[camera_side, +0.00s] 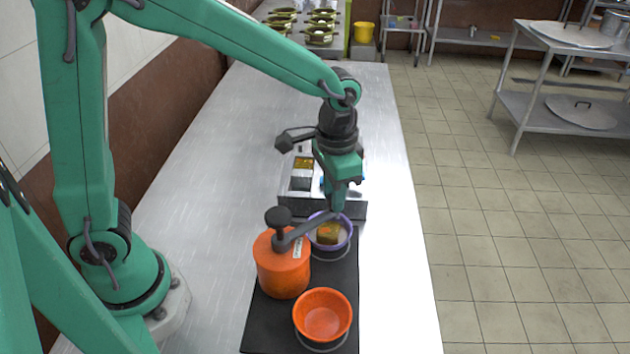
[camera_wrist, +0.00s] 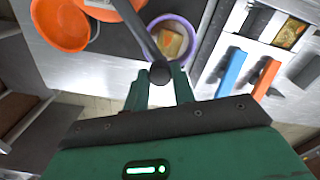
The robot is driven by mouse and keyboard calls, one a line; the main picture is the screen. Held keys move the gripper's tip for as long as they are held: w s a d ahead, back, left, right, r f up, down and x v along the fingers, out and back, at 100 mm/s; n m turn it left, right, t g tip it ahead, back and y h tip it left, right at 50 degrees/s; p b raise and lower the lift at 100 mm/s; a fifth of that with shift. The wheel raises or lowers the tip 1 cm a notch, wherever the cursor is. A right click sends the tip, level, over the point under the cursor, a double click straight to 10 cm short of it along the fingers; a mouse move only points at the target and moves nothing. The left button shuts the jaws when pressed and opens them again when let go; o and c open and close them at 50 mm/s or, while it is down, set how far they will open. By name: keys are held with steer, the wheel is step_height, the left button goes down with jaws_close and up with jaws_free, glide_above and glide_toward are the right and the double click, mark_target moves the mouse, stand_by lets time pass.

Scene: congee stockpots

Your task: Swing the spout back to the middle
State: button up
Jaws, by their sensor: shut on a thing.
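An orange pot (camera_side: 282,268) with a dark knob stands on a black mat (camera_side: 257,325). Its dark spout (camera_side: 298,234) reaches out to the right and away, over the near edge of a purple bowl (camera_side: 347,238) with a yellow-brown block in it. In the wrist view the spout (camera_wrist: 143,32) ends in a round dark tip between my fingers. My gripper (camera_side: 337,207) points down and is shut on that end; it shows in the wrist view too (camera_wrist: 160,82). An orange bowl (camera_side: 323,315) sits on the mat in front; it looks empty.
The steel counter (camera_side: 215,190) is clear to the left. Its right edge drops to the tiled floor.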

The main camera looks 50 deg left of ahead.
steer(key=shift+d, duration=0.4)
steer(key=shift+s+d, duration=0.2)
steer(key=shift+d, duration=0.65)
